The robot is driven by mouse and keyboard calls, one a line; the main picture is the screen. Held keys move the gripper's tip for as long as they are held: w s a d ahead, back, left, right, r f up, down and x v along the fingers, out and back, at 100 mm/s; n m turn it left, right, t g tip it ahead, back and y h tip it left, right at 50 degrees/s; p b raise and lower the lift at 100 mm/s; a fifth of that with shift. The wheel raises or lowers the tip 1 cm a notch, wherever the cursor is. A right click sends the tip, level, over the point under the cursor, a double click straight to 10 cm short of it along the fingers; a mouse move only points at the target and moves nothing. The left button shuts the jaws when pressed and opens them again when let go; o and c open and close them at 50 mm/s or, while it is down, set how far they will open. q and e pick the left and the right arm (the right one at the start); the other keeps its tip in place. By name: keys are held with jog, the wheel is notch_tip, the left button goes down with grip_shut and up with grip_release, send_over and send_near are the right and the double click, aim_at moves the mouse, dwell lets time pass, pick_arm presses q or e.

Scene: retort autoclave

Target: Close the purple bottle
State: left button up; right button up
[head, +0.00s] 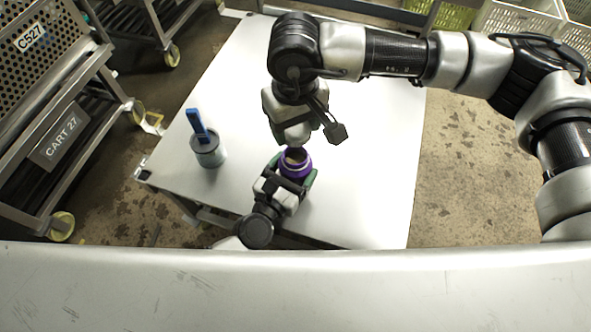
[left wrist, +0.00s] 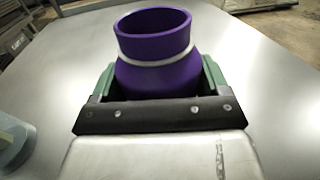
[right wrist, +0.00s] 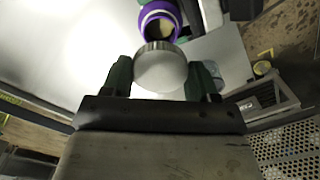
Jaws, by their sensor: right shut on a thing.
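The purple bottle (head: 296,164) stands upright above the white table, its mouth open, with a pale ring around its neck. It also shows in the left wrist view (left wrist: 155,62) and the right wrist view (right wrist: 160,14). My left gripper (head: 291,178) is shut on its body, with green fingers on both sides. My right gripper (right wrist: 160,78) is shut on a round silver lid (right wrist: 161,68) with a ridged edge. In the right wrist view the lid is just in front of the bottle mouth, apart from it. In the head view the right gripper hides the lid.
A grey cup (head: 209,153) with a blue-handled tool (head: 197,126) stands on the table (head: 375,190) at the left. Metal carts (head: 62,140) stand left of the table. Crates (head: 515,20) are at the back right. The table's right side is clear.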

pick_arm(q)
jog(key=c, duration=0.7)
pick_arm(e)
send_over(296, 163)
jog(key=shift+w+f, duration=0.1)
jog(key=shift+f, duration=2.4)
jog(key=shift+f, duration=0.15)
jog(key=shift+f, duration=0.75)
jog(key=shift+f, duration=0.6)
